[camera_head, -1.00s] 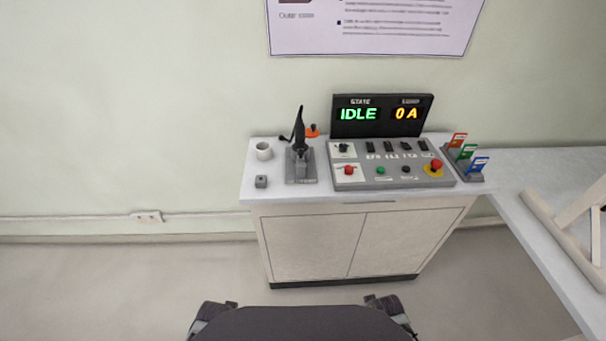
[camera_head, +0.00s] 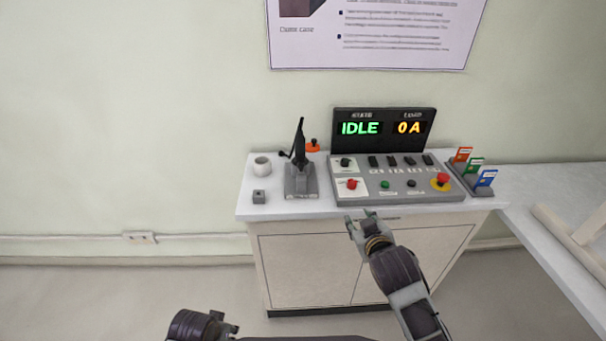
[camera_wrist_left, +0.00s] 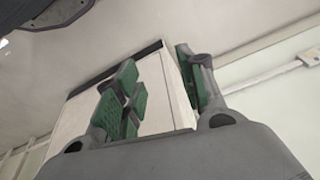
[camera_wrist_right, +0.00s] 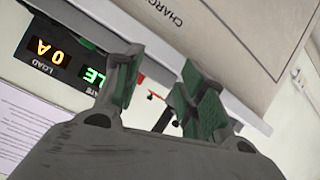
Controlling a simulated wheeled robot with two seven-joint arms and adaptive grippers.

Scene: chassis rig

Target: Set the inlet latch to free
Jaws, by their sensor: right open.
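The grey control panel (camera_head: 398,192) stands on the cabinet top. A dark rotary knob (camera_head: 345,163) sits on a white plate at its upper left, with a red button (camera_head: 351,184) below. I cannot tell which control is the inlet latch; its labels are too small to read. My right gripper (camera_head: 360,217) is open and empty, in front of the cabinet's top edge and below the panel's left part; its spread fingers show in the right wrist view (camera_wrist_right: 160,88). My left gripper (camera_wrist_left: 158,85) is open and empty, low and away from the panel.
A display (camera_head: 383,130) behind the panel reads IDLE and 0 A. Coloured tags (camera_head: 475,167) stand at right.

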